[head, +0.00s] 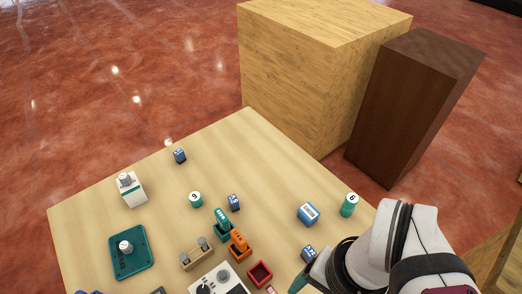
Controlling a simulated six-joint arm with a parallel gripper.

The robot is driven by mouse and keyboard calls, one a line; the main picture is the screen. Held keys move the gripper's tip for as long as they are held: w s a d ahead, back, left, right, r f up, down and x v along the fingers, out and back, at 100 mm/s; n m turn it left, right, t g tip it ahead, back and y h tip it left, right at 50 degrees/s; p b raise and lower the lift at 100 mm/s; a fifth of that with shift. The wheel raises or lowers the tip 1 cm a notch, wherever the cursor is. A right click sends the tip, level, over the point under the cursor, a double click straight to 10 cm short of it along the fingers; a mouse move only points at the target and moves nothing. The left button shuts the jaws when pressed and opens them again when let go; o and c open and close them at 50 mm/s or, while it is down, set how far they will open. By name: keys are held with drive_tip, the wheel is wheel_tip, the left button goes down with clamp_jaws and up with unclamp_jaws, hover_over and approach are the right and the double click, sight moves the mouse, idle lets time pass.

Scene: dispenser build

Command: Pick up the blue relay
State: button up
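A blue block with a white label on top (308,214) lies on the right part of the wooden table; it looks most like the blue relay. Smaller dark blue blocks with light markings also stand at the back of the table (180,156), near the middle (234,202) and beside my arm (309,253). I cannot read their markings. My gripper (306,280) is at the bottom edge, right of centre, in front of the labelled blue block and apart from it. Its fingertips are hidden or cut off, so its opening does not show.
Teal cylinders stand at the right (349,205) and middle (195,199). Teal (222,224) and orange (239,245) parts, a red tray (260,274), a teal plate (130,252) and a white box (131,190) share the table (250,135). Large wooden blocks (300,80) stand behind.

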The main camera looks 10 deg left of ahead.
drive_tip(key=n+h, duration=0.2)
drive_tip(key=n, duration=2.9)
hover_over(310, 251)
wheel_tip(310, 251, down, 5)
wheel_tip(310, 251, down, 16)
drive_tip(key=shift+r, duration=0.1)
clamp_jaws()
